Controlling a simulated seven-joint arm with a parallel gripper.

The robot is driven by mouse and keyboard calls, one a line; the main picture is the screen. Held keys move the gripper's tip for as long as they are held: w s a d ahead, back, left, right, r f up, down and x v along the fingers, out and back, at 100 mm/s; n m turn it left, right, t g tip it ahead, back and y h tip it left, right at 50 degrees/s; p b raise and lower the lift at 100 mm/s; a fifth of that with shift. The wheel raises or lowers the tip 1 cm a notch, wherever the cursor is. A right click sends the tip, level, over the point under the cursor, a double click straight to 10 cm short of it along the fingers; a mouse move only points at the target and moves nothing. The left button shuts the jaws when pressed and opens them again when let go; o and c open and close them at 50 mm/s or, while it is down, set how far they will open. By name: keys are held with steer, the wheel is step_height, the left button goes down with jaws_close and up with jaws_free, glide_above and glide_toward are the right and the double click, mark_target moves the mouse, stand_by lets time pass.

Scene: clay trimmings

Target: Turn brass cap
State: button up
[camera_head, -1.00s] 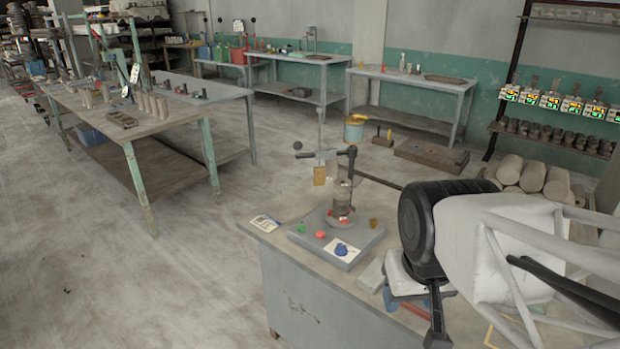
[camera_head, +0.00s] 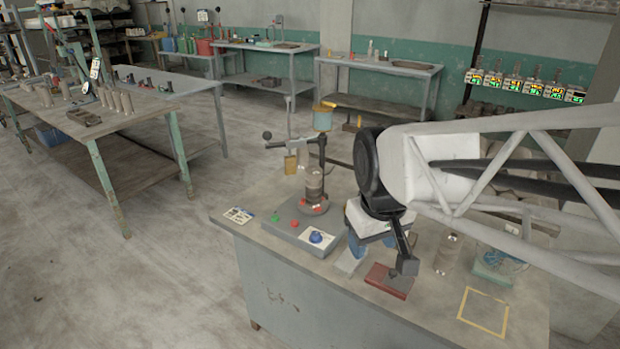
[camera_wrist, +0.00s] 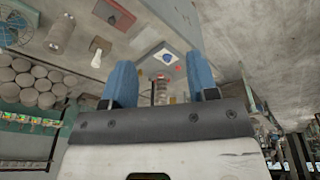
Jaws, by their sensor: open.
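I cannot surely pick out the brass cap. A test stand on the near bench holds an upright brownish cylinder (camera_head: 314,185). A brass-coloured block (camera_head: 291,165) hangs from the stand's crossbar. The grey base (camera_head: 285,228) carries a blue knob (camera_head: 316,237) on a white card, with red and green knobs beside it. My gripper (camera_head: 372,238) is right of the base, apart from the stand. In the wrist view my gripper (camera_wrist: 160,66) has its two blue fingers wide apart, with nothing held. The blue knob (camera_wrist: 168,57) and cylinder show between them at a distance.
A printed card (camera_head: 238,215) lies at the left corner. My arm covers part of the bench's back right.

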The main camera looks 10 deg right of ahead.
steer(key=w+d+f+n, duration=0.1)
steer(key=w+n, duration=0.1)
steer(key=w, duration=0.6)
steer(key=w+d+f+n+g, duration=0.1)
steer(key=w+d+f+n, duration=0.15)
steer(key=w, duration=0.55)
steer(key=w+d+n, duration=0.1)
steer(key=w+n, duration=0.2)
steer(key=w, duration=0.5)
steer(key=w+d+f+n, duration=0.2)
steer(key=w+f, duration=0.3)
steer(key=w, duration=0.2)
steer(key=w+d+f+n+g, duration=0.1)
steer(key=w+d+f+n, duration=0.1)
steer(key=w+f, duration=0.3)
steer(key=w+d+f+n, duration=0.2)
steer(key=w+f+n, duration=0.1)
steer(key=w+f, duration=0.3)
steer(key=shift+w, duration=1.4)
steer(key=shift+w+d+f+n, duration=0.1)
steer(key=shift+w+f+n, duration=0.15)
steer(key=shift+w+f, duration=0.1)
steer(key=shift+f, duration=0.1)
steer(key=shift+f, duration=3.8)
steer(key=shift+s, duration=0.1)
